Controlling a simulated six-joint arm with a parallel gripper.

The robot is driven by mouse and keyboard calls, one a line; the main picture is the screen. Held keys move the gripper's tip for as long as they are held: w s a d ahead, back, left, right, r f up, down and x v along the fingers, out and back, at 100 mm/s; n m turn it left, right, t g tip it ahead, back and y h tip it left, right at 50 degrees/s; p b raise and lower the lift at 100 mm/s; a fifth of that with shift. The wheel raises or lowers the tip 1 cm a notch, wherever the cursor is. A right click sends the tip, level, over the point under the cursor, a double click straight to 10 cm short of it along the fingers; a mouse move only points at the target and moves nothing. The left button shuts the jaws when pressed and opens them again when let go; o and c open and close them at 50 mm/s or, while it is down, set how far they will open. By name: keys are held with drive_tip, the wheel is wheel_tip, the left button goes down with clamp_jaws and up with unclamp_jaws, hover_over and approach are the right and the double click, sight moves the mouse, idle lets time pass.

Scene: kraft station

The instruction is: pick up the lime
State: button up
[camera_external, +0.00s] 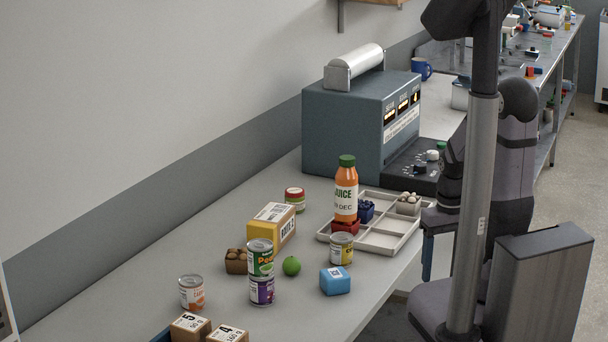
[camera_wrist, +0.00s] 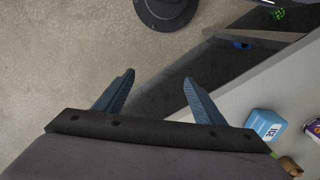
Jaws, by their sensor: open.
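The lime (camera_external: 291,266) is a small green ball on the grey table. It sits between the stacked cans and a blue box in the external view.
A blue box (camera_external: 335,281) stands right of the lime; it also shows in the wrist view (camera_wrist: 265,124). A green-labelled can (camera_external: 260,258) on a purple can (camera_external: 262,291) stands left of it. A yellow-labelled can (camera_external: 341,248) and a divided tray (camera_external: 398,240) are behind.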

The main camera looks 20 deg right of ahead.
drive_tip(key=c, duration=0.5)
drive_tip(key=shift+c, duration=0.2)
